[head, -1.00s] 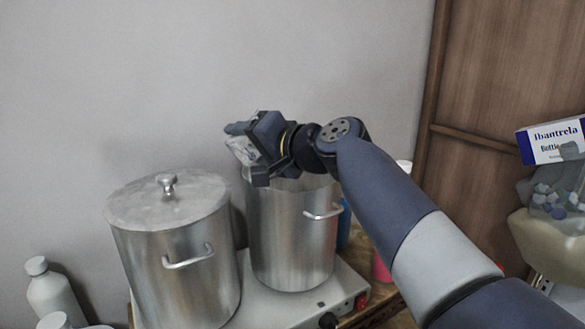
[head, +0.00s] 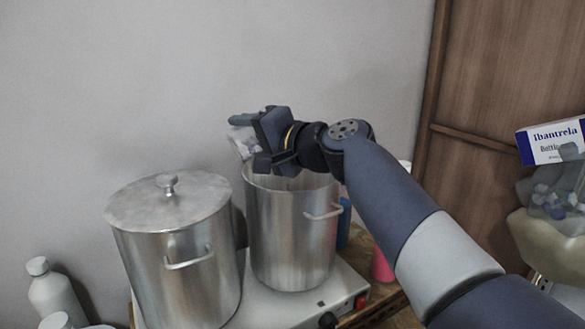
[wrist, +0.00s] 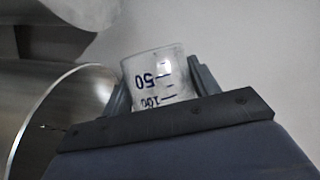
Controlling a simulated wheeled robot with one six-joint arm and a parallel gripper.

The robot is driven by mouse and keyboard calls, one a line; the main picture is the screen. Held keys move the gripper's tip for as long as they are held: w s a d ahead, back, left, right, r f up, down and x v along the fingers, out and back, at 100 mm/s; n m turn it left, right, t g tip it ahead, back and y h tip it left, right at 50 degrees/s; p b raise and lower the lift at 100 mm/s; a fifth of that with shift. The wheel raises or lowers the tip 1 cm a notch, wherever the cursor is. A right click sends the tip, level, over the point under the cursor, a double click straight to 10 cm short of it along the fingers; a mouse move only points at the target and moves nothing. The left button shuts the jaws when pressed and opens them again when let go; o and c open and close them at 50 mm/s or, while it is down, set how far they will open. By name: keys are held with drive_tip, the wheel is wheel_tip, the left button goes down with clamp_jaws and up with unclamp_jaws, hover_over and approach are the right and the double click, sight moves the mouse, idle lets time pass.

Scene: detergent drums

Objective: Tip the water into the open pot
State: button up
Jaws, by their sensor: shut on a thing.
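My gripper (head: 250,138) is shut on a clear beaker (head: 241,141) above the left part of the open pot's rim. In the wrist view the beaker (wrist: 157,77) sits between the fingers, with blue marks "50" and "100" that read upside down, so it is tipped well over. I cannot make out how much water is in it. The open pot (head: 292,235) is a steel pot with side handles. Its rim also shows in the wrist view (wrist: 85,92), at the left.
A lidded steel pot (head: 178,265) stands to the left of the open pot. Both are on a white hotplate (head: 285,308) on a wooden table. White bottles (head: 52,292) are at lower left. A pink cup (head: 382,266) and a blue item (head: 344,224) stand behind my arm.

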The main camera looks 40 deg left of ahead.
drive_tip(key=shift+w+r+m, duration=0.1)
drive_tip(key=shift+r+m, duration=0.05)
drive_tip(key=shift+m, duration=0.15)
drive_tip(key=shift+w+d+f+m+y+b, duration=0.15)
drive_tip(key=shift+w+f+m+y+b, duration=0.05)
drive_tip(key=shift+w+m, duration=0.2)
drive_tip(key=shift+w+d+f+m+y+b, duration=0.15)
drive_tip(key=shift+w+m+y+b, duration=0.05)
drive_tip(key=shift+w+m, duration=0.15)
idle(0.6)
drive_tip(key=shift+w+r+m+y, duration=0.25)
drive_tip(key=shift+r+m, duration=0.2)
drive_tip(key=shift+m, duration=0.3)
idle(0.5)
drive_tip(key=shift+f+m+b, duration=0.25)
drive_tip(key=shift+m+b, duration=0.05)
drive_tip(key=shift+b, duration=0.25)
